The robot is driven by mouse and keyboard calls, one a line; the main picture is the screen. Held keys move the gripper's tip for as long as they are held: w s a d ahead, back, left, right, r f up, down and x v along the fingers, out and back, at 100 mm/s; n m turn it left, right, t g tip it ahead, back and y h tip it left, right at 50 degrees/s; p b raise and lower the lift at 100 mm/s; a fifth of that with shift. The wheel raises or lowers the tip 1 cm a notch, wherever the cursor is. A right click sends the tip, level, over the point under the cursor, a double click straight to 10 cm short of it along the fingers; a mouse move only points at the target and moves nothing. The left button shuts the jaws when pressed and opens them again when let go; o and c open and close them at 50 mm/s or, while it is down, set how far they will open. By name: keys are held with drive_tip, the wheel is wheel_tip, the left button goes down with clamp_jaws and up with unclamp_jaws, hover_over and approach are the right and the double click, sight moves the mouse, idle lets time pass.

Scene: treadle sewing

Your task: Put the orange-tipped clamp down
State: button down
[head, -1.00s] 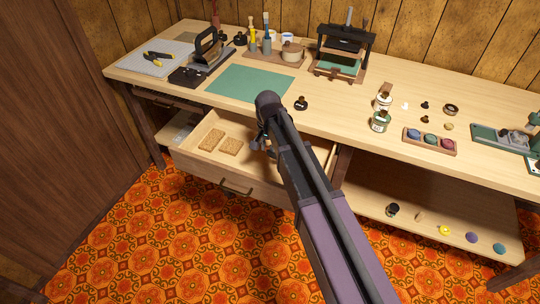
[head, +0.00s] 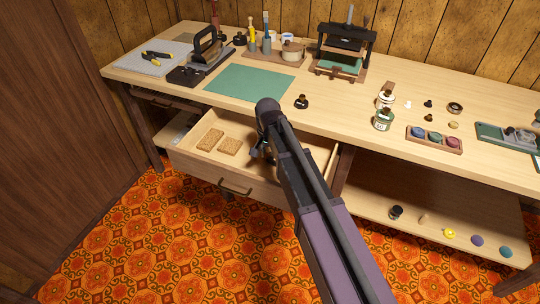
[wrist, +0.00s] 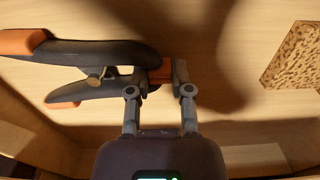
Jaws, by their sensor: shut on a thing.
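The orange-tipped clamp (wrist: 105,53) is dark grey with orange ends, and lies across the left and middle of the wrist view. My gripper (wrist: 160,74) is shut on its orange part at the clamp's right end. The clamp is over the pale wooden floor of the open drawer (head: 252,191); I cannot tell whether it touches that floor. In the head view my gripper (head: 259,150) is at the drawer, mostly hidden behind my arm, and the clamp cannot be made out there.
Two speckled brown blocks (head: 210,140) lie in the drawer's left part; one block (wrist: 293,55) shows at right in the wrist view. Drawer walls surround the gripper. The tabletop above holds a green mat (head: 250,83), a small dark bottle (head: 301,102) and a press (head: 345,50).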

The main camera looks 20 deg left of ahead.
drive_tip(key=shift+f, duration=0.15)
drive_tip(key=c, duration=0.5)
unclamp_jaws()
drive_tip(key=shift+c, duration=0.2)
drive_tip(key=shift+r, duration=0.2)
wheel_tip(320, 180, up, 12)
drive_tip(key=p, duration=1.2)
idle(0.4)
